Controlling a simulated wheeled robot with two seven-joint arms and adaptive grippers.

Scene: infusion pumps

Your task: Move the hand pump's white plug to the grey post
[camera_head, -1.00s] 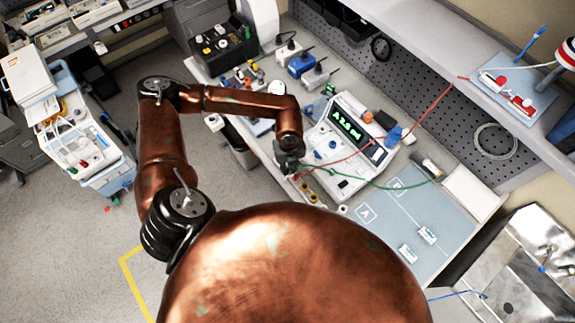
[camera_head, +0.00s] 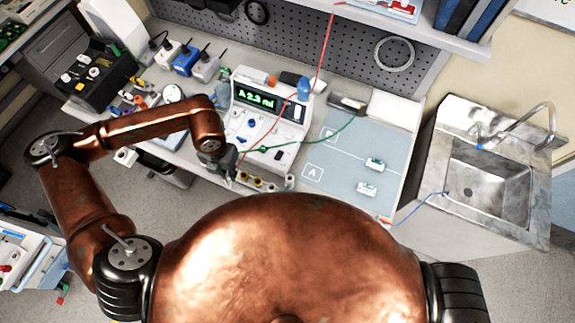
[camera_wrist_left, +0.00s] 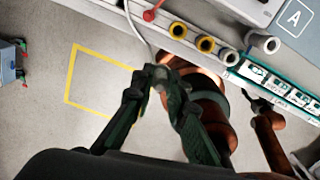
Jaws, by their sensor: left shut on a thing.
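In the left wrist view my left gripper (camera_wrist_left: 162,78) is shut on the end of a white lead (camera_wrist_left: 137,32), with the held plug mostly hidden between the fingertips. The gripper hangs just off the bench's front edge. In the head view my left gripper (camera_head: 230,174) is at the front left corner of the white pump unit (camera_head: 265,118), whose display reads "A 2.3 ml".
Red and green (camera_head: 325,133) leads cross the pump. A blue-grey mat (camera_head: 340,190) with two small white items lies to the right, then a sink (camera_head: 490,185). A black bin (camera_head: 95,80) stands at left.

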